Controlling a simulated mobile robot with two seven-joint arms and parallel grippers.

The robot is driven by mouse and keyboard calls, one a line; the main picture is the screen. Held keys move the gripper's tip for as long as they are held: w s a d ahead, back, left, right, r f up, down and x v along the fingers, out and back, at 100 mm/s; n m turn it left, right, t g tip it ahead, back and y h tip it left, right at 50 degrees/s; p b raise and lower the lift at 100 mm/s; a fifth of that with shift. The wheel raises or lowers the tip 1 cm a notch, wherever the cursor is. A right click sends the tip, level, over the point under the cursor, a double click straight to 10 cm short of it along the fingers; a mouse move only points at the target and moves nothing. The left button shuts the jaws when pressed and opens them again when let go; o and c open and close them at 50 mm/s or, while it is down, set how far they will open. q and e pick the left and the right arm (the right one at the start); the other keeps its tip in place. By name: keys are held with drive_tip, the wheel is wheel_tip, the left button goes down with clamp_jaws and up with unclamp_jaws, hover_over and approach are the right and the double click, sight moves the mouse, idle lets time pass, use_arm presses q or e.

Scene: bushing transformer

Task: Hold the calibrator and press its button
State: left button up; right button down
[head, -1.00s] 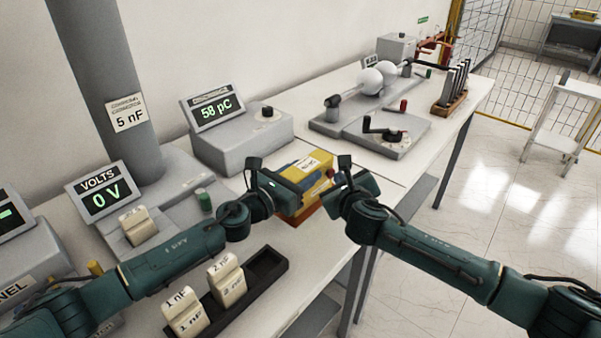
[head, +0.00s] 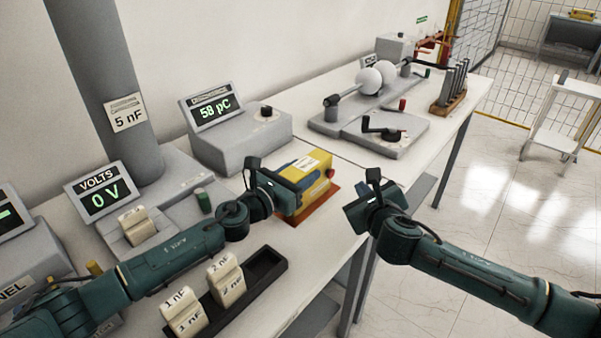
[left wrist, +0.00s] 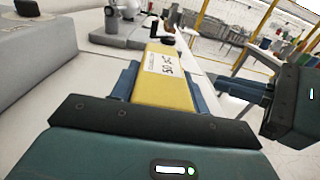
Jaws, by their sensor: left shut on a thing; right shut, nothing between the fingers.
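The yellow calibrator (head: 316,176) with a white label stands on a red-brown base plate (head: 312,208) on the bench. My left gripper (head: 296,192) is shut on the calibrator from its left side. The left wrist view shows the yellow body (left wrist: 165,82) between the blue fingers.
A meter reading 58 pC (head: 212,110) stands behind the calibrator. A sphere-gap unit (head: 370,130) stands farther along the bench. A dark rack (head: 262,280) with capacitor blocks lies in front of my left arm.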

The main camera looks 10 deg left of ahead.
use_arm(q)
drive_tip(key=shift+a, duration=0.1)
drive_tip(key=o, duration=1.3)
